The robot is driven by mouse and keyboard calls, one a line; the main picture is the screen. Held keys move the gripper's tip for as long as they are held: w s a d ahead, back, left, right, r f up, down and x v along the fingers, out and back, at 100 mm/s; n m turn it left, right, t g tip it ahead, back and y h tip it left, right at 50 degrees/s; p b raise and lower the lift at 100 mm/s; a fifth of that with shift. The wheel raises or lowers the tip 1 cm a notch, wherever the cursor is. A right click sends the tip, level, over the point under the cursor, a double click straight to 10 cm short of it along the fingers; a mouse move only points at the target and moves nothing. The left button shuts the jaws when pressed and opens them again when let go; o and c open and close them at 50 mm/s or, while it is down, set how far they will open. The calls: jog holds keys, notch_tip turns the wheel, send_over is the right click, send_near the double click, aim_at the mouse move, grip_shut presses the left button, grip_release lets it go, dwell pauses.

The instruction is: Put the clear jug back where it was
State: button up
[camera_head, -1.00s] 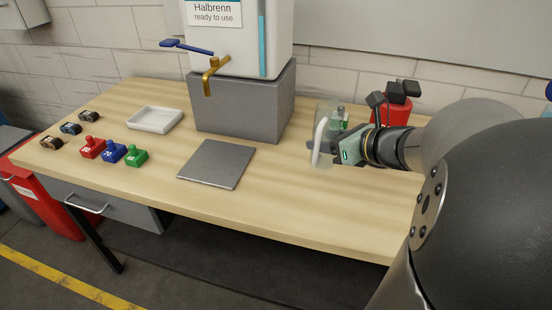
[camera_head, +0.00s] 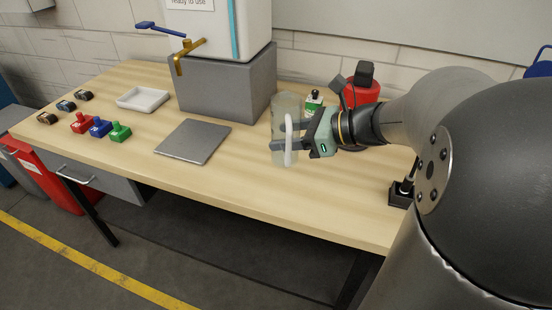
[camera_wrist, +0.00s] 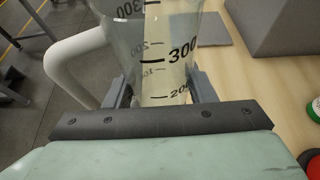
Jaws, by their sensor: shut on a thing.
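The clear jug (camera_head: 286,105) is upright on the right part of the table, with its white handle (camera_head: 289,140) facing the camera. My gripper (camera_head: 291,146) is shut on the jug body from the right. In the wrist view the jug (camera_wrist: 150,45) stands between my two fingers (camera_wrist: 160,88), with black graduation marks around 200 and 300 and its handle (camera_wrist: 70,62) to the left. I cannot tell whether its base touches the table or whether it holds liquid.
A grey plate (camera_head: 193,142) lies left of the jug. Behind it, a grey block (camera_head: 225,88) carries a white tank with a brass tap (camera_head: 184,55). A green-labelled bottle (camera_head: 314,101) and red container (camera_head: 363,90) stand close behind my gripper. The front table area is clear.

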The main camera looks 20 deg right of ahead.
jog(key=shift+w+d+f, duration=0.15)
jog(key=shift+w+f, duration=0.05)
jog(key=shift+w, duration=0.1)
jog(key=shift+w+a+f, duration=0.35)
jog(key=shift+w+f, duration=1.75)
jog(key=shift+w, duration=0.1)
jog(key=shift+w+a+f, duration=0.4)
jog(key=shift+w+f, duration=1.7)
jog(key=shift+w, duration=0.05)
jog(key=shift+w+a+f, duration=0.35)
jog(key=shift+w+f, duration=1.75)
jog(key=shift+w, duration=0.1)
jog(key=shift+f, duration=0.3)
jog(key=o, duration=1.3)
jog(key=shift+r, duration=0.1)
